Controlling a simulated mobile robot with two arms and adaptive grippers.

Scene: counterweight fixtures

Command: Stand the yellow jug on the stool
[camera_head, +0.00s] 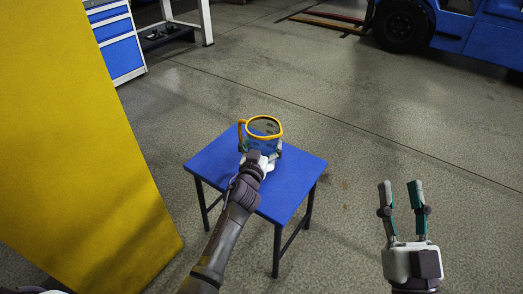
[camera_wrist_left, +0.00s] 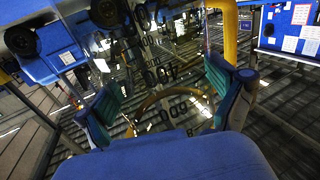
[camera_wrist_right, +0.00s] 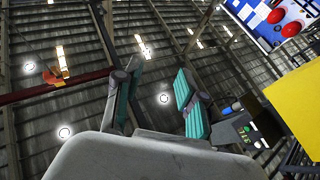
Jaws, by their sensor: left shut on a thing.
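The yellow jug (camera_head: 264,121) has a clear body with a yellow rim and a yellow handle on its left side. It looks upright over the far part of the blue stool (camera_head: 294,168); whether its base touches the seat is hidden by my gripper. My left gripper (camera_head: 261,148) is shut on the jug, with a finger on each side of its lower body. In the left wrist view, the clear wall with dark printed marks (camera_wrist_left: 165,75) lies between the fingers. My right gripper (camera_head: 401,190) is open and empty, right of the stool, fingers pointing up.
A large yellow panel (camera_head: 75,150) fills the left side. A blue drawer cabinet (camera_head: 118,45) stands at the back left. A blue vehicle (camera_head: 460,35) is at the back right. The concrete floor right of and behind the stool is clear.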

